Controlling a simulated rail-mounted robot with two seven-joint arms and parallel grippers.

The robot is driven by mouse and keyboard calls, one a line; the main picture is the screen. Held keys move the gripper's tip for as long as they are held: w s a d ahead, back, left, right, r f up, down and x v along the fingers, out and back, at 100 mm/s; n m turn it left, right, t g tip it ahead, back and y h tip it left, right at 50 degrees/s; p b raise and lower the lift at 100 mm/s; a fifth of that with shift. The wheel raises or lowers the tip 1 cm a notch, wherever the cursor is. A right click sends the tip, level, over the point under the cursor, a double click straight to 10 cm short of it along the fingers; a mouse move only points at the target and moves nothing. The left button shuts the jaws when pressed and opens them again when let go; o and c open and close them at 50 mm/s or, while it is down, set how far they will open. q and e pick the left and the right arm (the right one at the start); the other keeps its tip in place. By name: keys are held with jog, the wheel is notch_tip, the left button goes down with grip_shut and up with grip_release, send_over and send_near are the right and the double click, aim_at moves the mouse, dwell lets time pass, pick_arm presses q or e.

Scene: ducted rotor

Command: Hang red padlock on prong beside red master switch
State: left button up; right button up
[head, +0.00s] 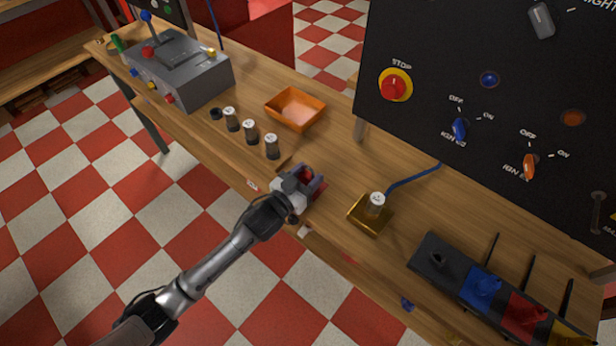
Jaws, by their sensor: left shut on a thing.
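My left gripper (311,182) is over the front edge of the wooden workbench, near its middle. It is shut on a small red thing (307,174), which looks like the red padlock and is mostly hidden by the fingers. A black rack (432,254) at the lower right has blue (482,286), red (523,316) and yellow sections, with thin black prongs (491,249) standing behind them. The red section may be the red master switch, but I cannot tell. The gripper is well to the left of the rack. My right gripper is not in view.
A brass-coloured block (371,216) with a white-topped cylinder stands between gripper and rack. An orange tray (296,109), several small cylinders (250,131) and a grey control box (181,72) are farther left. A black switch panel (480,120) rises behind the bench (420,205).

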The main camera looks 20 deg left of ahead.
pick_arm(q)
jog(key=shift+r, duration=0.15)
jog(key=shift+r+p, duration=0.1)
jog(key=shift+p, duration=0.3)
jog(key=p+v, duration=0.3)
jog(key=v, duration=1.5)
